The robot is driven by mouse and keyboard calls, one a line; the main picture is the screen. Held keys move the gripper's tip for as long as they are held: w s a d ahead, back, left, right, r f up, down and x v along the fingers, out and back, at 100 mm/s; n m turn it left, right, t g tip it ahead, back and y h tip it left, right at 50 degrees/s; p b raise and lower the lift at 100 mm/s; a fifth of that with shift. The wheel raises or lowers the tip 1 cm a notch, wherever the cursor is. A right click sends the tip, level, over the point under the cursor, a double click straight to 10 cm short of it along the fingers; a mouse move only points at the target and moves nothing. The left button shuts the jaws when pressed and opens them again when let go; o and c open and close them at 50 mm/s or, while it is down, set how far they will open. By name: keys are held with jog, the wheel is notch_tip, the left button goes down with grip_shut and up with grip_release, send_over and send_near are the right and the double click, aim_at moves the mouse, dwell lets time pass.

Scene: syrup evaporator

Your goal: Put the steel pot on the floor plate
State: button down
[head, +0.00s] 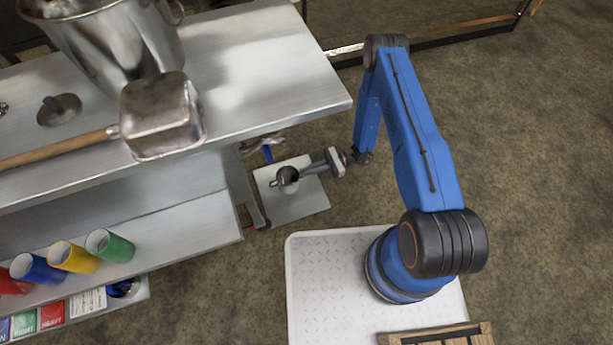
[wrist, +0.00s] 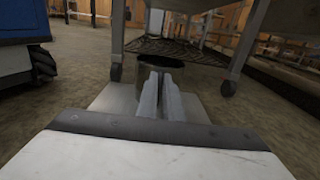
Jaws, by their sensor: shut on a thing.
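The small steel pot (head: 287,180) is in my gripper's jaws, over the pale square floor plate (head: 315,203) beside the bench. My gripper (head: 303,171) reaches it from the right and is shut on its near side. In the wrist view, the two fingers (wrist: 162,88) are close together against the dark-looking pot (wrist: 178,76), which looks upright. The plate (wrist: 112,100) shows below and around it. The pot's base is mostly hidden, so I cannot tell whether it touches the plate.
The steel bench (head: 270,75) holds a large steel bucket (head: 105,45) and a long-handled steel scoop (head: 160,118). Its lower shelf (head: 185,235) carries several coloured cylinders. Wheeled bench legs (wrist: 117,40) stand close by the pot. Floor is open to the right.

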jog(key=shift+f, duration=2.05)
jog(key=shift+f, duration=0.1)
jog(key=c, duration=1.9)
grip_release()
jog(key=shift+d, duration=0.15)
jog(key=v, duration=1.2)
jog(key=shift+r, duration=0.2)
